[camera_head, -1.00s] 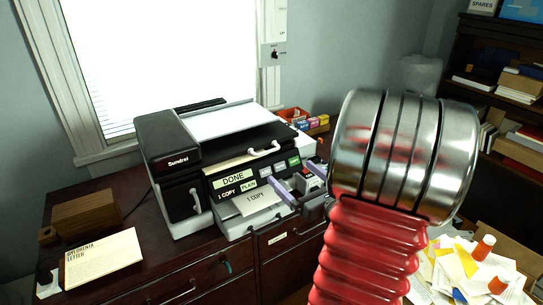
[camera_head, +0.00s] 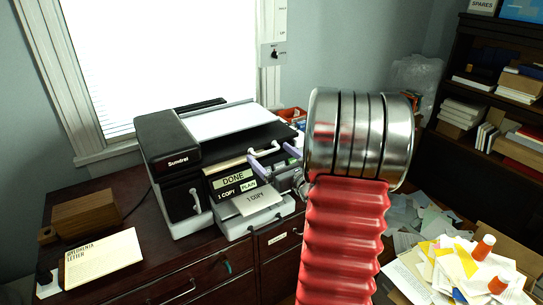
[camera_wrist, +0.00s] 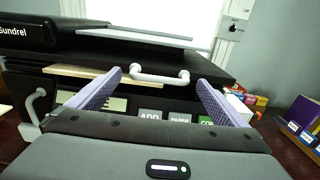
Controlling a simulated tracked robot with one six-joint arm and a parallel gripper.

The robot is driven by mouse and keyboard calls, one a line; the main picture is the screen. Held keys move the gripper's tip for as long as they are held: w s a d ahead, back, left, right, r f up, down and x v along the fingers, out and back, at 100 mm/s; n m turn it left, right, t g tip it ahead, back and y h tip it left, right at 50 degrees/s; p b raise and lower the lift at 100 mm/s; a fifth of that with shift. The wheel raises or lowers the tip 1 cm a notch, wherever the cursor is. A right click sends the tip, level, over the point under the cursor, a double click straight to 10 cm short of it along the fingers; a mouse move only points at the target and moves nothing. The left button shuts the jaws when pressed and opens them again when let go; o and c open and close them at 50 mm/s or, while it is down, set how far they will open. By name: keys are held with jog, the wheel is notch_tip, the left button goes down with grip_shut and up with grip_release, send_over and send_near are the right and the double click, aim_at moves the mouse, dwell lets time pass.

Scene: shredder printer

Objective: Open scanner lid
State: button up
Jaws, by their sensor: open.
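The printer-scanner (camera_head: 180,155) stands on the dark wooden desk, black on top and light grey below, marked "Sundrel". Its lid (camera_head: 232,137) looks closed and has a white bar handle (camera_head: 265,150) on its front edge; the handle also shows in the wrist view (camera_wrist: 160,77). My gripper (camera_head: 272,153) is open, with purple pads. In the wrist view my gripper (camera_wrist: 158,78) has one finger on each side of the handle, seemingly just short of it. I cannot tell whether either pad touches it. Nothing is held.
The display (camera_head: 233,181) reads "DONE". A wooden box (camera_head: 88,215) and a letter (camera_head: 103,258) lie at left. Coloured boxes (camera_wrist: 245,98) stand right of the printer. Papers (camera_head: 450,265) are piled at lower right.

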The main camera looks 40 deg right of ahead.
jog(key=shift+w, duration=0.1)
jog(key=c, duration=1.5)
jog(key=shift+r, duration=0.15)
